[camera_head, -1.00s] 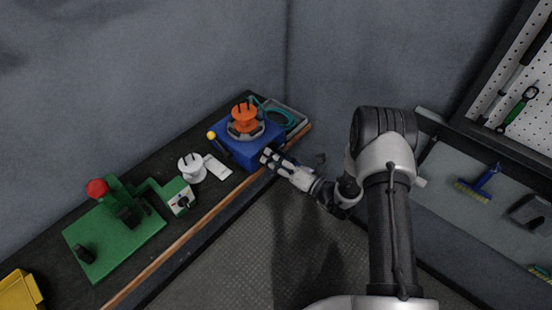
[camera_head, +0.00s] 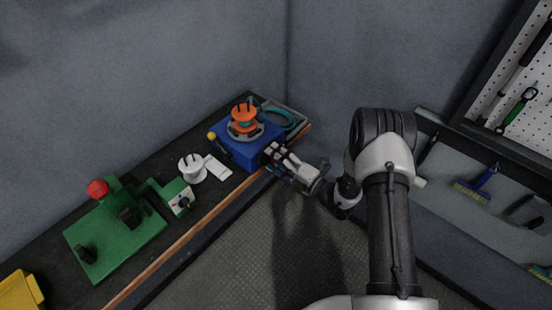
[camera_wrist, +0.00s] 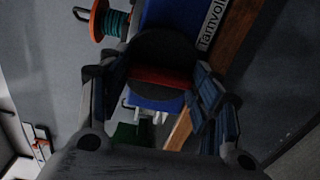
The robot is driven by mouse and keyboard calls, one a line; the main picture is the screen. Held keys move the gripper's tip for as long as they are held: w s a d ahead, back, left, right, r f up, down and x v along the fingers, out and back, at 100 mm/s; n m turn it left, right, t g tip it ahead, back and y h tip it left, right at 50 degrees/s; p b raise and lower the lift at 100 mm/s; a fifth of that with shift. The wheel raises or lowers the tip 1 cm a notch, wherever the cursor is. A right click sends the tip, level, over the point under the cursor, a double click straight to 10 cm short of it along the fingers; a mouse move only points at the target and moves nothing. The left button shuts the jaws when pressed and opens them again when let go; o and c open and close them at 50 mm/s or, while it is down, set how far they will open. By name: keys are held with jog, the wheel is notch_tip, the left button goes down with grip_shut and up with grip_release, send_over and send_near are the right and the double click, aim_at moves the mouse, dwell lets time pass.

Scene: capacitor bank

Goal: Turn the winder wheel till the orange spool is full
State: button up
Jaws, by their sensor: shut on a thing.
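The orange spool (camera_head: 244,112) stands on top of the blue winder box (camera_head: 262,152) at the back of the bench. In the wrist view the orange spool (camera_wrist: 97,20) shows at the upper left with teal wire (camera_wrist: 117,23) around its middle; how full it is I cannot tell exactly. The winder wheel (camera_wrist: 160,48), a dark disc with a red band, sits on the side of the box. My gripper (camera_head: 271,156) is at the box's near right side. In the wrist view its fingers (camera_wrist: 153,78) are on both sides of the wheel, shut on it. The wheel is hidden in the head view.
A grey tray (camera_head: 303,124) with a teal coil (camera_head: 277,118) lies behind the winder. A yellow-knobbed lever (camera_head: 212,136) stands at its left. A white spool (camera_head: 192,167), a green press (camera_head: 115,235) and a yellow bin (camera_head: 20,291) stand along the bench. The bench has a wooden front edge (camera_head: 190,235).

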dwell(0.4)
jog(key=o, duration=1.1)
jog(key=shift+c, duration=0.2)
jog(key=v, duration=1.2)
